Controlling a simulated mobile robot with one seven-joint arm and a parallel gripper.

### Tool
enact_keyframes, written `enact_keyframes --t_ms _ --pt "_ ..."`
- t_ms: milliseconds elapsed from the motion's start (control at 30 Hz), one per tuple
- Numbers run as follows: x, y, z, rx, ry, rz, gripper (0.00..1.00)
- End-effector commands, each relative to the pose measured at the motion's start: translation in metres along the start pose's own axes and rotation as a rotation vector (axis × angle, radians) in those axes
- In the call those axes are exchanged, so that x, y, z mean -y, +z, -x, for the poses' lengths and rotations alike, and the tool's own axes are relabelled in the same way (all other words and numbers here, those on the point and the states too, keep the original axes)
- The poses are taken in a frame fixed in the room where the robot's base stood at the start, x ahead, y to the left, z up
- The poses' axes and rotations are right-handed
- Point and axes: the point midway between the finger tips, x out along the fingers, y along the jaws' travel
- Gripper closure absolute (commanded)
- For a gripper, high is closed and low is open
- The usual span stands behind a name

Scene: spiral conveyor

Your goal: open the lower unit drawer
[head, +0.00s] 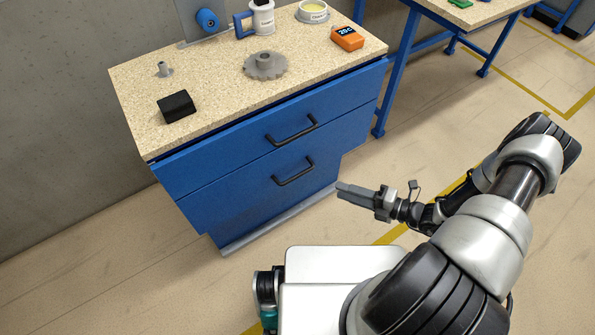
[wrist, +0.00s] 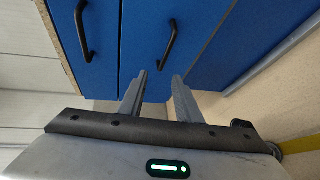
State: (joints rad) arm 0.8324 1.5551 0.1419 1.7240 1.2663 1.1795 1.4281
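The blue drawer unit has two drawers, both flush with the body. The lower drawer (head: 237,203) has a black bar handle (head: 295,178). In the wrist view the lower drawer (wrist: 190,25) and its handle (wrist: 159,45) lie just beyond the fingertips. The upper drawer (head: 225,155) carries a similar handle (head: 293,138), also at the left in the wrist view (wrist: 81,32). My gripper (head: 342,191) is open and empty, with a gap between its fingers (wrist: 160,78). In the head view it is right of the lower handle, apart from it.
The speckled worktop (head: 215,95) holds a black block (head: 176,106), a grey gear (head: 265,65), an orange device (head: 347,38) and a white container (head: 262,18). A second blue-legged table (head: 470,12) stands at the back right. The floor before the drawers is clear.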

Motion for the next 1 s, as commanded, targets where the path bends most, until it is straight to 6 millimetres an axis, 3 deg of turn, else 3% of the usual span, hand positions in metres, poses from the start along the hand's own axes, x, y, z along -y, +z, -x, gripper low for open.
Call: enact_keyframes --t_ms 133,367,1000 --pt "0.016 -0.008 -0.007 0.075 0.030 -0.127 0.69" --pt "0.019 -0.008 -0.026 0.086 0.036 -0.150 0.69" --pt "0.016 0.002 -0.157 0.082 0.034 -0.147 0.69"
